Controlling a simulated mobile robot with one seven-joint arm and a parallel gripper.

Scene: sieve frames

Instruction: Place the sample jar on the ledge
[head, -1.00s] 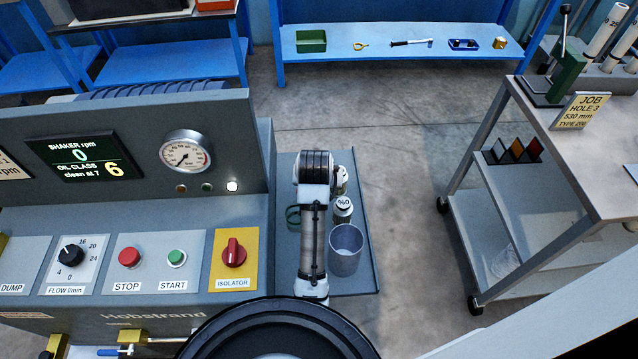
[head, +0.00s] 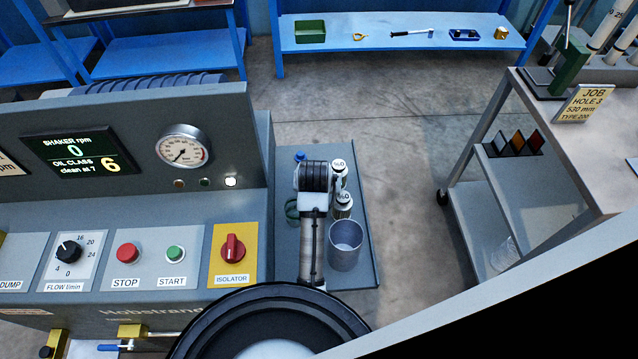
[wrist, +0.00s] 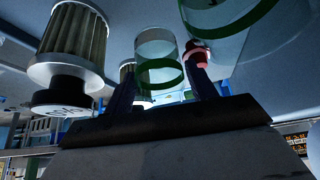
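A clear jar with a green band (wrist: 158,75) shows between my gripper's fingers in the wrist view, which looks upside down. My gripper (wrist: 162,78) has its two dark fingers apart, one on each side of the jar. I cannot tell whether they touch it. In the head view my wrist (head: 313,178) is over the grey ledge (head: 362,262) beside the console and hides that jar. A green ring (head: 291,211) shows just left of my wrist; in the wrist view a larger clear shape with a green band (wrist: 240,22) is at upper right.
Two filter canisters, the far one (head: 340,170) and the near one (head: 343,205), stand right of my wrist, with a grey cup (head: 345,248) nearer. The console (head: 130,210) borders the ledge on the left. A small blue thing (head: 299,156) shows beyond my wrist.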

